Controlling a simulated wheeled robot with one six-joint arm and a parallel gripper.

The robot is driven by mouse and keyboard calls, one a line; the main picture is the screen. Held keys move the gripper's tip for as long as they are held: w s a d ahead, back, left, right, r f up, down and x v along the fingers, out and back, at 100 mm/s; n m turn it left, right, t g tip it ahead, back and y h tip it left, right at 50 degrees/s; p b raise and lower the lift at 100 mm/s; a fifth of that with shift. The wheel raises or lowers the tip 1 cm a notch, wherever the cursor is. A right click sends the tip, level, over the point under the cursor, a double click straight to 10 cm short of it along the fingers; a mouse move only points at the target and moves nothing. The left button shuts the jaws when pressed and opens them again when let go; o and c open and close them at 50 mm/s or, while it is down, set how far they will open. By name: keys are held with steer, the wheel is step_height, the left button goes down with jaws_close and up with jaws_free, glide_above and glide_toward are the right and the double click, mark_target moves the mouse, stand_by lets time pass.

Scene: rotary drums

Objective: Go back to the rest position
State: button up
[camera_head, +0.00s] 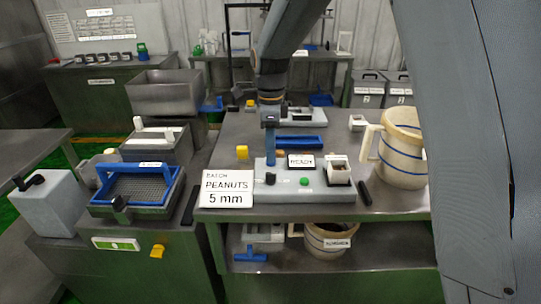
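My arm comes down from the top of the view, and my gripper (270,160) points straight down above the front worktable (400,204). Its narrow blue end overlaps the back of a grey device (325,194) in the picture. I see it edge-on, so whether it is open, and whether it touches the device, cannot be told. The device has a READY display (301,160), a green button, a black knob and a small white cup (339,173) with brownish contents.
A sign (227,188) reads PEANUTS 5 mm. A beige jug (403,150) stands at right; another jug (328,238) sits on the lower shelf. A blue-framed sieve (135,187) is at left. A blue tray (300,142) lies behind the device. My arm link blocks the right side.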

steer(key=s+d+f+n, duration=0.1)
steer(key=s+d+n, duration=0.7)
steer(key=s, duration=0.3)
steer(key=s+d+f+n+t+b, duration=0.1)
steer(key=s+d+f+n, duration=0.1)
steer(key=s+d+n, duration=0.7)
steer(key=shift+s+f+n, duration=0.25)
steer(key=shift+s+n, duration=0.55)
steer(key=shift+s, duration=0.45)
